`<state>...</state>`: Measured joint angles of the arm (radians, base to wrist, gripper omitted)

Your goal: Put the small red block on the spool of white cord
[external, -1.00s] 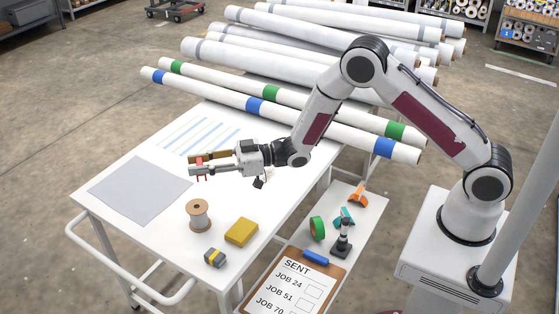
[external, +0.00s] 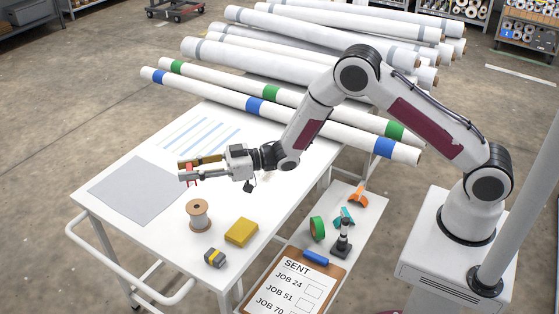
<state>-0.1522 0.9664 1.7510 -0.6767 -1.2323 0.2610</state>
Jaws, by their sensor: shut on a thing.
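The spool of white cord (external: 199,218) stands upright on the white table, with a brown top flange and pale cord wound around its middle. My gripper (external: 187,171) is shut on the small red block (external: 191,176), which shows between the fingertips and is partly hidden by the near finger. In the picture, the gripper and block are above the spool and a little to its left. The block is clear of the spool, apparently held in the air over the table.
A yellow block (external: 241,231) and a small grey-and-yellow block (external: 215,258) lie right of the spool. A grey mat (external: 138,190) lies to its left. Long white rolls (external: 290,110) lie behind. A side shelf holds a green tape roll (external: 317,229) and clipboard (external: 295,285).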

